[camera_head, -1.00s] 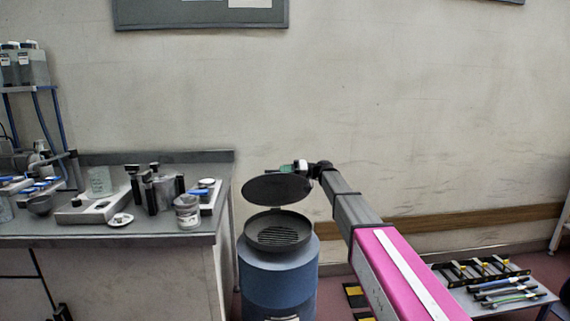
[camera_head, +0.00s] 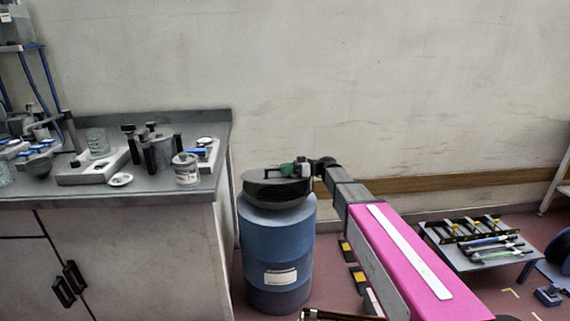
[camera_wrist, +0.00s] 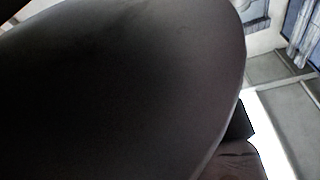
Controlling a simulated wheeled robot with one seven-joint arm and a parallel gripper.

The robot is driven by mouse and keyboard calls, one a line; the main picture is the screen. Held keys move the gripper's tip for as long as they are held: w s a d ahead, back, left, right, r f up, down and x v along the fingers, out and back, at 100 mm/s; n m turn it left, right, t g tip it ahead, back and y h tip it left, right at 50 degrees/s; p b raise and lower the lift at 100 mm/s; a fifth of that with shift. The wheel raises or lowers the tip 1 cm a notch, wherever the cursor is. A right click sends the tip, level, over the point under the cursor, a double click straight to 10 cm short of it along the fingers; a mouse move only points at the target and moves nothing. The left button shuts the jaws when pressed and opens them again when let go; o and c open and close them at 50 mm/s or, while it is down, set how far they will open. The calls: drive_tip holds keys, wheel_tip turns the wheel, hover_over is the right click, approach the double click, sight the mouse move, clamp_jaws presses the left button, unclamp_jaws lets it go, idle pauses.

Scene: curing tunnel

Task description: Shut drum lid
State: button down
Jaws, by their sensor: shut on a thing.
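The blue drum (camera_head: 277,240) stands on the floor just right of the bench, with a pale label on its front. Its dark round lid (camera_head: 262,177) now lies low and nearly level over the drum's black top; whether it touches the rim all round I cannot tell. My gripper (camera_head: 294,169) is at the lid's right and far side, shut on the lid. The fingertips are small and partly hidden in the head view. In the wrist view the lid's dark smooth surface (camera_wrist: 120,90) fills most of the picture and hides the drum's opening.
A grey bench (camera_head: 110,195) with jars, a scale and small tools stands close on the left. A low table (camera_head: 480,257) with clamps and tools is on the right. Yellow and black blocks (camera_head: 350,262) lie on the floor between. The wall is behind.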

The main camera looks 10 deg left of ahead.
drive_tip(key=shift+f, duration=0.15)
drive_tip(key=c, duration=1)
unclamp_jaws()
drive_tip(key=shift+o, duration=0.2)
drive_tip(key=shift+d, duration=0.15)
drive_tip(key=v, duration=1)
drive_tip(key=shift+d, duration=0.4)
